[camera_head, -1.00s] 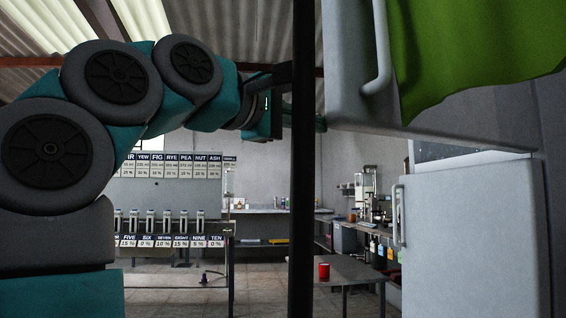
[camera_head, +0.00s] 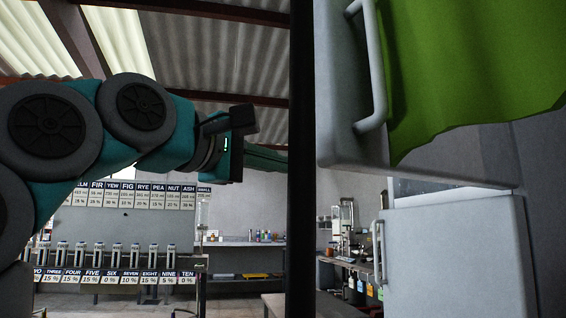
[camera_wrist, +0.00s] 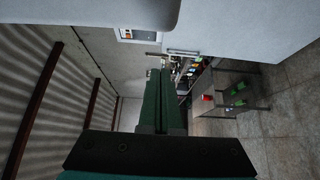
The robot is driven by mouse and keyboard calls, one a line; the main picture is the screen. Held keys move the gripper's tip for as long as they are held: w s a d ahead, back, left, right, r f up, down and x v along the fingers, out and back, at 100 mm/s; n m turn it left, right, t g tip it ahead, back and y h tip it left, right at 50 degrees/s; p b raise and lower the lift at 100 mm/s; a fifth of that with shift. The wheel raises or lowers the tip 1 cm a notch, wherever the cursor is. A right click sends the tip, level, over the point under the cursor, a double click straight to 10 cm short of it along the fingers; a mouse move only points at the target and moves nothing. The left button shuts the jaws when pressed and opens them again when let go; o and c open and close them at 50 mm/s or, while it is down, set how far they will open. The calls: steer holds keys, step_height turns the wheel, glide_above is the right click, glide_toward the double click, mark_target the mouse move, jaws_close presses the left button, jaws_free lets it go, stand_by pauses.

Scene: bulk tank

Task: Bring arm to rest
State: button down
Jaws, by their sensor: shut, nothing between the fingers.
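My arm, teal with dark grey joints, reaches across the left of the head view. My gripper (camera_head: 266,160) points right at its end, with its green fingers partly hidden by a dark vertical post. In the wrist view my gripper (camera_wrist: 158,76) shows its two green fingers pressed together, with nothing between them. The fingers are in the air, and I see no contact with anything.
A white fridge-like cabinet (camera_head: 455,255) stands at right, its upper door (camera_head: 340,90) near the fingers in the picture. A green cloth (camera_head: 470,70) hangs there. The dark post (camera_head: 302,150) crosses the middle. A red cup (camera_wrist: 208,98) stands on a low table.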

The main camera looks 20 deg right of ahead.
steer(key=p+v, duration=0.1)
steer(key=v, duration=0.7)
